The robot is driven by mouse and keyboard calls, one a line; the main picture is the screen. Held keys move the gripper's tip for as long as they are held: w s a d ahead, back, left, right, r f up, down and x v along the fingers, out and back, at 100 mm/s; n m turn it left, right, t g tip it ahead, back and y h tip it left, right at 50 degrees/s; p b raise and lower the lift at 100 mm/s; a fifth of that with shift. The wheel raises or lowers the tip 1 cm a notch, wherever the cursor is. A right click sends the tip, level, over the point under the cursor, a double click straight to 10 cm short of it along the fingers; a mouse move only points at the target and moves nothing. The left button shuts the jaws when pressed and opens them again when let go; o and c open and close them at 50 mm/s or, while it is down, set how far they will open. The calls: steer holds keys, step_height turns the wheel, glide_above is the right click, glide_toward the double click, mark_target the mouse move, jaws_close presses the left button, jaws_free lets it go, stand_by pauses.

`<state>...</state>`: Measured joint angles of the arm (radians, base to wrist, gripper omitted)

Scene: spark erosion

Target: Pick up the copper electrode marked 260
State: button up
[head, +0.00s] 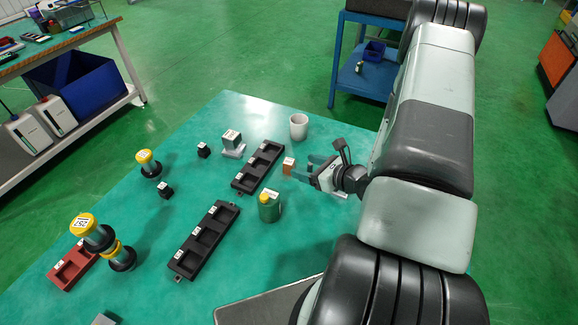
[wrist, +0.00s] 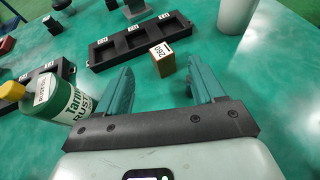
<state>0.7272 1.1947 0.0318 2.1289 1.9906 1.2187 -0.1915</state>
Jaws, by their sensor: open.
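The copper electrode marked 260 (wrist: 162,60) is a small orange-brown block with a white label on top. It stands on the green table near the black three-slot holder, and in the head view it is the small orange block (head: 289,166) just left of my gripper. My gripper (wrist: 160,82) is open, with green fingers apart and nothing between them. In the wrist view the block lies beyond the fingertips, roughly centred between them. In the head view my gripper (head: 314,166) is low over the table, to the right of the block.
A black holder (wrist: 138,42) lies just beyond the block; a second black holder (head: 204,240) lies nearer. A green bottle with yellow cap (head: 270,208) stands left of my gripper. A white cup (head: 298,127) stands behind. Yellow-topped parts (head: 92,232) stand at left. Bare table lies right of my gripper.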

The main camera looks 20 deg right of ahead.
mark_target(289, 161)
steer(key=shift+x, duration=2.8)
steer(key=shift+d, duration=0.1)
jaws_close()
